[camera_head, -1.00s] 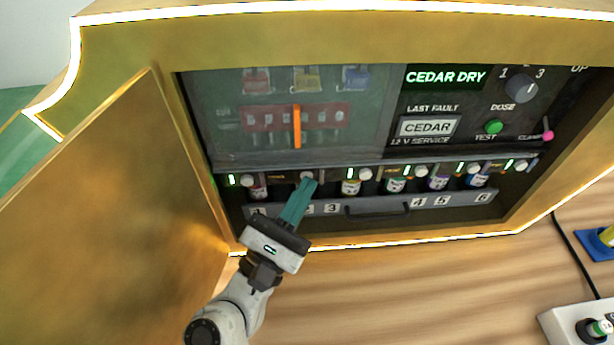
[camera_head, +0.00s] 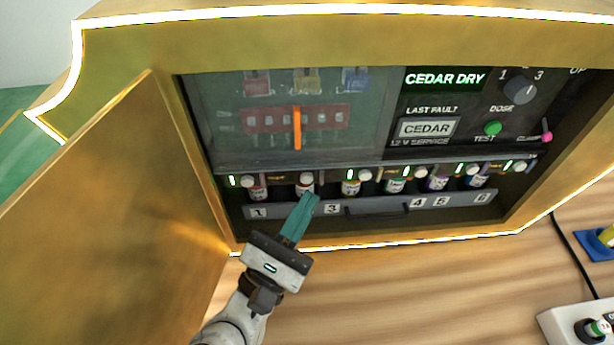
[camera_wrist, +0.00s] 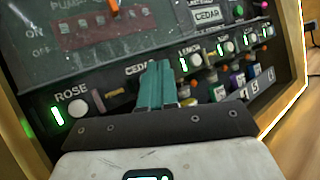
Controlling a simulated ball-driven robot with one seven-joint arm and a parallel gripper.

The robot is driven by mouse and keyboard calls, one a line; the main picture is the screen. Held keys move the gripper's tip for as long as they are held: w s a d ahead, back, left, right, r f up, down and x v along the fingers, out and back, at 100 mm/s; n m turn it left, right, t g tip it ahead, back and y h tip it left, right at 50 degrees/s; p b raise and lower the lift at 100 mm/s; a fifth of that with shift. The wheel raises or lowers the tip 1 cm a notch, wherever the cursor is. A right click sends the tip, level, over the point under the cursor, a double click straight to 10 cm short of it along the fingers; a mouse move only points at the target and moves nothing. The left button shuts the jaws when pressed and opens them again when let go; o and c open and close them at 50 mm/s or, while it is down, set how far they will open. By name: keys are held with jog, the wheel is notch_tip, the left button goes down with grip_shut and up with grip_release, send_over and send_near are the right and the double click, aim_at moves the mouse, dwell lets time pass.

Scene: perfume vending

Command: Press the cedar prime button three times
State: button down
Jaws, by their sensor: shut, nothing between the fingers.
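The cedar prime button (camera_head: 307,177) is the white round knob second from the left in the row under the dark panel. The display (camera_head: 445,78) above right reads CEDAR DRY. My gripper (camera_head: 309,196) is shut and empty, its teal fingers pointing up at the row. In the head view its tips are just below the button, over the lower part of the second bottle (camera_head: 304,188); whether they touch anything I cannot tell. In the wrist view the CEDAR label (camera_wrist: 138,69) shows left of my fingers (camera_wrist: 156,68), which hide the cedar button.
The rose button (camera_wrist: 78,107) is left of my fingers, the lemon button (camera_wrist: 195,60) right. Several bottles stand in a numbered rack (camera_head: 365,206) below. The open gold door (camera_head: 120,200) stands on the left.

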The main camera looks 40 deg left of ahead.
jog(key=s+d, duration=0.2)
jog(key=d, duration=0.1)
jog(key=shift+s, duration=0.3)
jog(key=shift+p, duration=0.35)
dwell(2.1)
jog(key=d+n+p, duration=0.1)
jog(key=n+p, duration=0.3)
jog(key=n, duration=0.1)
jog(key=s+d+n+p, duration=0.1)
jog(key=n+p, duration=0.4)
jog(key=n, duration=0.1)
jog(key=s+d+n+h+p, duration=0.1)
jog(key=n+p, duration=0.4)
jog(key=shift+s+f, duration=0.15)
jog(key=shift+s, duration=0.05)
jog(key=shift+w, duration=0.1)
jog(key=w+a+b, duration=0.3)
jog(key=w+a, duration=0.2)
jog(key=a, duration=0.1)
jog(key=shift+w+a, duration=0.3)
